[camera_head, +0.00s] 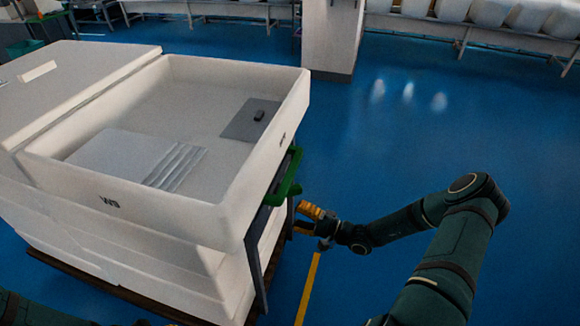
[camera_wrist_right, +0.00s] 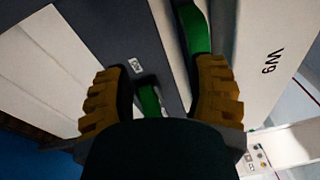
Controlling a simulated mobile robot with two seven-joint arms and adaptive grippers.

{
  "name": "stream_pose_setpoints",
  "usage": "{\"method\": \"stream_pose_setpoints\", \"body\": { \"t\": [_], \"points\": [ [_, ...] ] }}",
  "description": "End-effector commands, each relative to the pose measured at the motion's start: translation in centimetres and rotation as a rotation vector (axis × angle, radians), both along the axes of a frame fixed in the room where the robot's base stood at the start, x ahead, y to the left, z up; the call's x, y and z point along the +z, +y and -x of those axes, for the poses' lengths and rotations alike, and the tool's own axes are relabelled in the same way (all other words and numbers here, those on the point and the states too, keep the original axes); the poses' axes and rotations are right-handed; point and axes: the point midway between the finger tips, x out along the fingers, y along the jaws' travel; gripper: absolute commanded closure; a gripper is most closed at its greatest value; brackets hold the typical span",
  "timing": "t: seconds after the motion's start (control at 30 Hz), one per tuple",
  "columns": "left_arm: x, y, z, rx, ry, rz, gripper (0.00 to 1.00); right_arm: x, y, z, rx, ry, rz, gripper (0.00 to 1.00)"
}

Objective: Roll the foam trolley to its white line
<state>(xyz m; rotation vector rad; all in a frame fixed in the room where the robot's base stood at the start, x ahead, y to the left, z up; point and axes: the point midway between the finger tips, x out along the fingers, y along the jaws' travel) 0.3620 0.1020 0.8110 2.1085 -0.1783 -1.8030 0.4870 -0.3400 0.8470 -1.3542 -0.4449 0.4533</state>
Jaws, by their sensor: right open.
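A large white foam tray (camera_head: 150,215) marked W9 sits on a stack of white blocks at the left. On its right side is a dark upright panel (camera_head: 255,262) with a green bar (camera_head: 287,180); I cannot tell whether this is the foam trolley's handle end. My right gripper (camera_head: 303,217) has yellow fingers and is beside that panel, just below the green bar. In the right wrist view the fingers (camera_wrist_right: 162,95) are apart, with a green part (camera_wrist_right: 148,98) visible between them; contact is unclear. My left gripper is out of view. I cannot make out a white line on the floor.
A yellow floor line (camera_head: 309,290) runs below my right gripper. A brown pallet edge (camera_head: 90,285) shows under the stack. A white pillar (camera_head: 332,35) and benches with white items (camera_head: 450,20) stand at the back. Blue floor (camera_head: 420,130) on the right is clear.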

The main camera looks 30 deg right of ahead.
Motion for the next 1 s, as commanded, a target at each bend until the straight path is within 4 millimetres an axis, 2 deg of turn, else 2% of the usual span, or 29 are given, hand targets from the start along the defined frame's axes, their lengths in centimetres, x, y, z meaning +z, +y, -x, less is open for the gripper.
{"method": "stream_pose_setpoints", "body": {
  "t": [0.03,0.1,0.2,0.27,0.47,0.8,1.0],
  "points": [
    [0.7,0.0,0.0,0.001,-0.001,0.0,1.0,1.0,-2.8,0.1,-0.091,-0.047,-0.001,0.43],
    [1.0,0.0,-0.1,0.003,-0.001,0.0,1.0,1.8,-5.6,0.2,-0.187,-0.104,0.006,0.43],
    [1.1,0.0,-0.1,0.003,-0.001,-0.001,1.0,2.4,-7.9,0.4,-0.265,-0.148,0.016,0.43],
    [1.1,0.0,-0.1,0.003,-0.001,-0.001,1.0,2.6,-8.5,0.3,-0.286,-0.16,0.018,0.43],
    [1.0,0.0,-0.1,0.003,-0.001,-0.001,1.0,3.0,-7.8,-2.0,-0.289,-0.164,0.019,0.43],
    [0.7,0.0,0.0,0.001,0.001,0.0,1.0,4.2,-5.8,-8.3,-0.286,-0.164,0.02,0.43],
    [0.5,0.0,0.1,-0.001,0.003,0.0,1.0,4.7,-4.9,-11.0,-0.286,-0.161,0.02,0.43]
  ]
}}
